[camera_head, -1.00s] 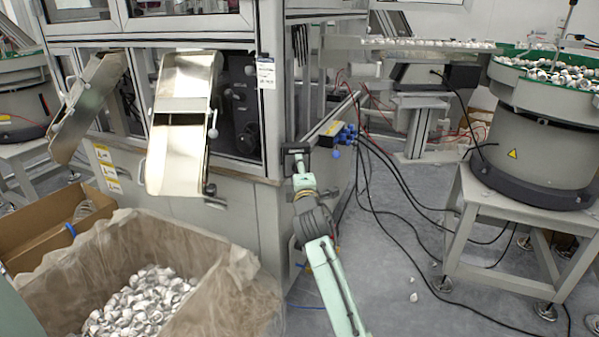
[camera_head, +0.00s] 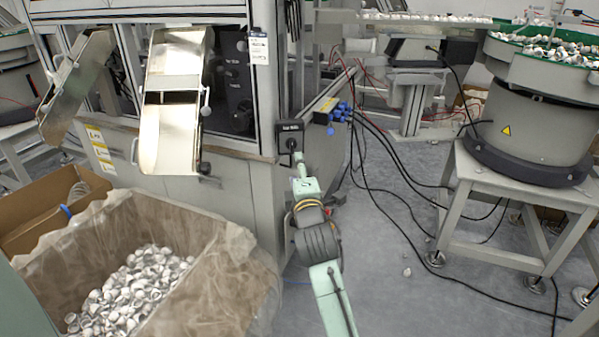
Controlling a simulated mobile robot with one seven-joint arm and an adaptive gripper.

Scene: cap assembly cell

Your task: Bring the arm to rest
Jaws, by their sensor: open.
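My pale green arm reaches up from the bottom centre, with a dark grey joint in its middle.
A lined bin (camera_head: 205,290) with white caps stands lower left, beside a cardboard box (camera_head: 40,230). Metal chutes (camera_head: 165,135) project from the cell (camera_head: 225,195). A bowl feeder (camera_head: 530,115) stands right. Black cables (camera_head: 385,160) cross the otherwise mostly clear floor.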

